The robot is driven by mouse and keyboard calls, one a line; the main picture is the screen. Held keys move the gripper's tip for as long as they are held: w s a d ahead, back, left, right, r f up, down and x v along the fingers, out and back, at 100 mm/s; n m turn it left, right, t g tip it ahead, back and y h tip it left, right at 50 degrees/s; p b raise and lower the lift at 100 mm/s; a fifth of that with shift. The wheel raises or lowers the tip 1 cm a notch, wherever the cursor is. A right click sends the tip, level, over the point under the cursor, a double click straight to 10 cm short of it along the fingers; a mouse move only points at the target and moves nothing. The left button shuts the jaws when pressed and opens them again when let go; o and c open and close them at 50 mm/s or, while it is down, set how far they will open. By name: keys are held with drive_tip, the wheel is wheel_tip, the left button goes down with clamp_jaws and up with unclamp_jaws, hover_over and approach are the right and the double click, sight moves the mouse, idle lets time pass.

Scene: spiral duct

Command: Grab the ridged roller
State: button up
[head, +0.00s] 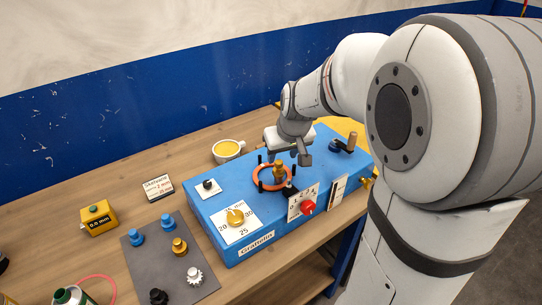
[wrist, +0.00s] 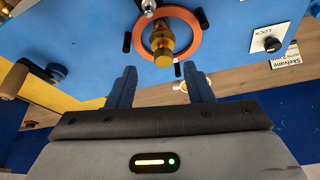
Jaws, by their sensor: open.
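A stepped brass-coloured roller (head: 279,173) stands upright inside an orange ring (head: 257,184) on the blue machine (head: 215,205). In the wrist view the brass roller (wrist: 161,42) shows ahead of my fingertips, inside the ring (wrist: 196,30). My gripper (head: 288,158) is above and beside it, and in the wrist view my gripper (wrist: 156,78) is open with nothing between its blue fingers. A white roller with a toothed rim (head: 194,276) stands on the grey mat (head: 150,262). Which one is called ridged I cannot tell for certain.
On the mat are also blue rollers (head: 136,237), a brass one (head: 179,246) and a black one (head: 158,297). Black posts (head: 260,158) stand around the ring. A red knob (head: 308,207) and a yellow dial (head: 235,217) are on the machine.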

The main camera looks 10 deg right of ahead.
sight(280, 163)
drive_tip(key=x, duration=0.2)
drive_tip(key=p+x, duration=0.1)
drive_tip(key=shift+s+a+f, duration=0.2)
drive_tip(key=shift+s+f, duration=0.05)
drive_tip(key=shift+f, duration=0.2)
drive_tip(key=shift+w+f, duration=0.25)
drive_tip(key=shift+f, duration=0.3)
drive_tip(key=shift+c, duration=0.4)
clamp_jaws()
